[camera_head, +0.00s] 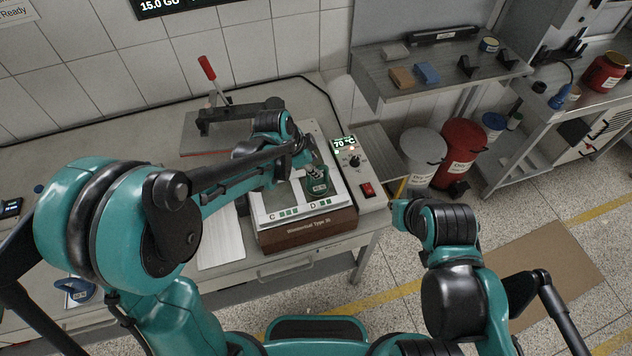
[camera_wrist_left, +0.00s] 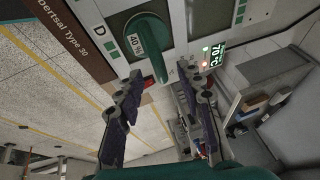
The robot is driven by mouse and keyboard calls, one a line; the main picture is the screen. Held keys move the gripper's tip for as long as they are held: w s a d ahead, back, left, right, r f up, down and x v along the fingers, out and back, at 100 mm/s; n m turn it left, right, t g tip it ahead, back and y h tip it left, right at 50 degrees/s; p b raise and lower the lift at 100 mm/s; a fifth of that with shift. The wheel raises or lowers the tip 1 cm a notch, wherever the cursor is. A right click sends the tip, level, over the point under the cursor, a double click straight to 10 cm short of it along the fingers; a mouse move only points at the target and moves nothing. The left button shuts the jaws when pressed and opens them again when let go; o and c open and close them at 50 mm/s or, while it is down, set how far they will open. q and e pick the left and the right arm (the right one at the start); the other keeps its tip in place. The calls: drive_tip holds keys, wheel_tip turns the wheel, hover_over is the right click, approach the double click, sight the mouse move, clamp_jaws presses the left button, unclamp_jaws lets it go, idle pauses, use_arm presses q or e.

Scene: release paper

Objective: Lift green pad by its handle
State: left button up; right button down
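The green pad (camera_head: 317,187) sits on the white plate of the heating unit (camera_head: 268,216), near the mark D. In the left wrist view the pad (camera_wrist_left: 150,36) has a rounded green body with a white label reading 40. My left gripper (camera_head: 311,163) is just above and behind the pad in the head view. My right gripper's fingers do not show; only the right arm is visible.
A control box (camera_head: 370,188) with a 70 °C display and red switch stands right of the unit. A press with a red handle (camera_head: 207,68) is behind. A shelf (camera_head: 440,72) and bins (camera_head: 461,145) are to the right. White paper (camera_head: 220,238) lies left.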

use_arm(q)
drive_tip(key=x, duration=0.4)
drive_tip(key=shift+b, duration=0.35)
drive_tip(key=shift+a, duration=0.1)
clamp_jaws()
drive_tip(key=shift+r, duration=0.2)
